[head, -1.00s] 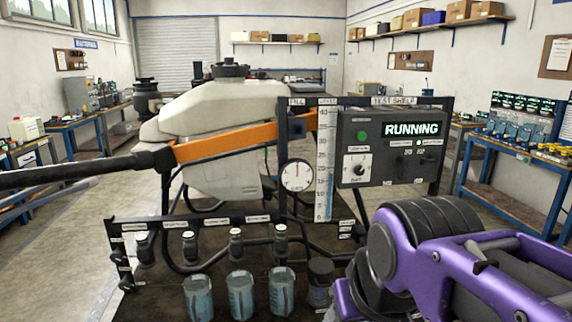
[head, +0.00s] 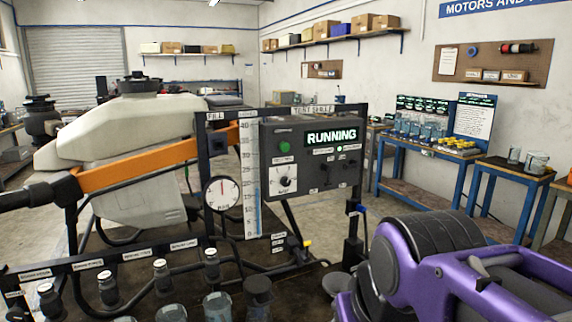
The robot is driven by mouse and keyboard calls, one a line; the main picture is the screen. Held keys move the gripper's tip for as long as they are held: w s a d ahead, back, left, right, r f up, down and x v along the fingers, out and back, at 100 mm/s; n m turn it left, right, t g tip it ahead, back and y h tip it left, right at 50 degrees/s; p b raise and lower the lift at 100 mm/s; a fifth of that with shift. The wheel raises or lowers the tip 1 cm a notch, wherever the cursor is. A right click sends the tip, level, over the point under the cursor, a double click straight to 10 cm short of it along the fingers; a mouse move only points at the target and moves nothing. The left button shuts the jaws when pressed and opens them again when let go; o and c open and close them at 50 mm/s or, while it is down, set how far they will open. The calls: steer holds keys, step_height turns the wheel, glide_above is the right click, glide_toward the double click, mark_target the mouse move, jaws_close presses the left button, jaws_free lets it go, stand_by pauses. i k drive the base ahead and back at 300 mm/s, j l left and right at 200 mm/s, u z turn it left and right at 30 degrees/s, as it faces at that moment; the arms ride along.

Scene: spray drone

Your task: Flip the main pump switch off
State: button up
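The dark pump control box (head: 312,162) hangs on a black frame at the middle of the head view. Its display (head: 331,136) reads RUNNING. Below the display are small toggle switches (head: 326,168) with labels too small to read. A green round button (head: 284,147) and a white-faced dial (head: 283,180) sit on the box's left side. Which control is the main pump switch I cannot tell. My purple arm (head: 440,260) fills the lower right, in front of and below the box. My gripper's fingertips are not visible.
A white drone tank (head: 140,130) with an orange arm (head: 130,170) stands left of the box. A round gauge (head: 222,194) and a level scale (head: 250,180) are beside it. Nozzles and beakers (head: 217,306) line the front. Blue workbenches (head: 400,165) stand at the right.

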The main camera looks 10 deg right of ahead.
mark_target(353, 162)
steer(key=z, duration=0.5)
steer(key=i+l+u, duration=0.35)
steer(key=i+l, duration=0.15)
steer(key=i+l+u, duration=0.2)
steer(key=l, duration=0.2)
steer(key=i+l+u, duration=0.15)
steer(key=l, duration=0.2)
steer(key=i+l+u, duration=0.2)
steer(key=l, duration=0.2)
steer(key=i+l+u, duration=0.15)
steer(key=l, duration=0.25)
steer(key=i, duration=0.05)
